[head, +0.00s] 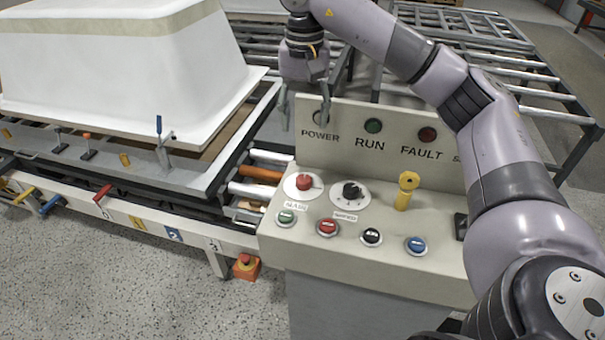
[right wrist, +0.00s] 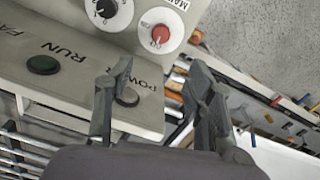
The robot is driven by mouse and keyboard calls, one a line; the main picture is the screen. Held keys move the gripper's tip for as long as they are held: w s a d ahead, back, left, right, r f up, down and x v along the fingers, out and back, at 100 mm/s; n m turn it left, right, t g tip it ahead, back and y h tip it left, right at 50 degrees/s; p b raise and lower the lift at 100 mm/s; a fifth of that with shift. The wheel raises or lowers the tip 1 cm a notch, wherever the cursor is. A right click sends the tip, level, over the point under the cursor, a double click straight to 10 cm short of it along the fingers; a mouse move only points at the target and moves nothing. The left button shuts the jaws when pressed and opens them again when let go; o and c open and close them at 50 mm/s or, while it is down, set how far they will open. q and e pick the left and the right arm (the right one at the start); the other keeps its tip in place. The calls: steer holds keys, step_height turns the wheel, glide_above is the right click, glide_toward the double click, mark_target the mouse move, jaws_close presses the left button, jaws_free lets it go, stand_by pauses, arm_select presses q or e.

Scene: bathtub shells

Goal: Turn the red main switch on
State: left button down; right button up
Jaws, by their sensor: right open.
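The red main switch (head: 304,182) is a round red knob on a white disc, at the left of the sloped panel top. It also shows in the right wrist view (right wrist: 161,34), beyond the fingertips, with its label partly cut off. My right gripper (head: 305,120) is open and empty, pointing down by the left end of the upright lamp panel, behind and above the switch and apart from it. Its two spread fingers (right wrist: 161,68) show in the right wrist view. One finger partly covers the POWER lamp. My left gripper is not in view.
A black rotary knob (head: 352,193) on a white disc stands right of the switch, then a yellow key-like lever (head: 406,190). Several push buttons line the front edge. The upright panel (head: 345,160) carries RUN and FAULT lamps. A white tub (head: 120,70) lies on the conveyor at left.

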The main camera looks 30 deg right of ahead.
steer(key=b, duration=0.2)
glide_above(304, 178)
step_height(304, 178, down, 11)
steer(key=shift+s+r, duration=0.1)
steer(key=shift+f+p, duration=0.35)
steer(key=shift+f, duration=2.25)
steer(key=c, duration=1.2)
steer(key=shift+o, duration=0.2)
